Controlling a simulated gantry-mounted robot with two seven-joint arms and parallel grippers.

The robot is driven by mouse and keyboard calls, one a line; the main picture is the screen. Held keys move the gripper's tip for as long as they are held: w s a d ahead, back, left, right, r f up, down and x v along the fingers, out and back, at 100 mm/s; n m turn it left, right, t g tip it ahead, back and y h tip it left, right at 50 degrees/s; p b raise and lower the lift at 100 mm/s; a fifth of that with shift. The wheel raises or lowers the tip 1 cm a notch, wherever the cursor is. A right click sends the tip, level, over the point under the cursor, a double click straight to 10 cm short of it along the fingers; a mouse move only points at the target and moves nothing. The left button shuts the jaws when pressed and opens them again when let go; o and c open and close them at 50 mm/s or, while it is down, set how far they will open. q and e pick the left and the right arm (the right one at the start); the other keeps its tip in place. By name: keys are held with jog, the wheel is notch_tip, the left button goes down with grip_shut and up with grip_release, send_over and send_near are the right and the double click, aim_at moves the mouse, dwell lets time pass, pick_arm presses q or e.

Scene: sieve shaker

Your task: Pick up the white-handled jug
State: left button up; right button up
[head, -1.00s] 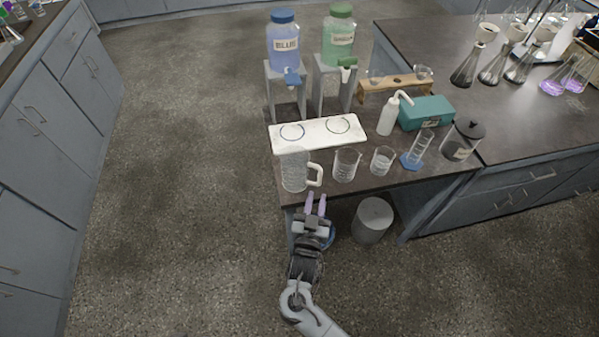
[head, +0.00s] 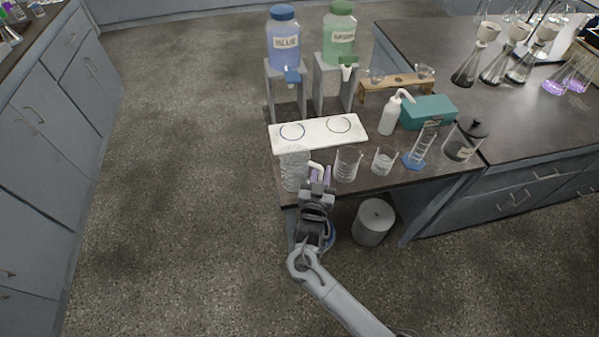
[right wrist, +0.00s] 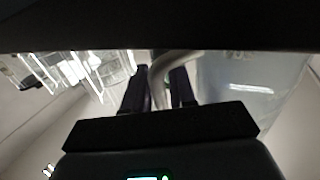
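The clear jug (head: 294,172) stands upright at the front left of the dark bench, its white handle (head: 316,167) facing right. My right gripper (head: 320,175) is at the handle, with its two purple fingers spread and pointing away from me. In the right wrist view, the pale handle (right wrist: 168,66) shows between the dark fingers (right wrist: 160,88), and the translucent jug body (right wrist: 240,85) is to the right. The fingers look spread around the handle; contact cannot be made out. My left gripper is not in view.
A beaker (head: 347,164) stands close to the right of the gripper, with another beaker (head: 384,160) beyond it. A white board with two rings (head: 318,133) lies behind the jug. Blue (head: 285,42) and green (head: 339,40) dispensers stand at the back.

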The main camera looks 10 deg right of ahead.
grip_shut()
jog(key=shift+r, duration=0.1)
dwell(1.3)
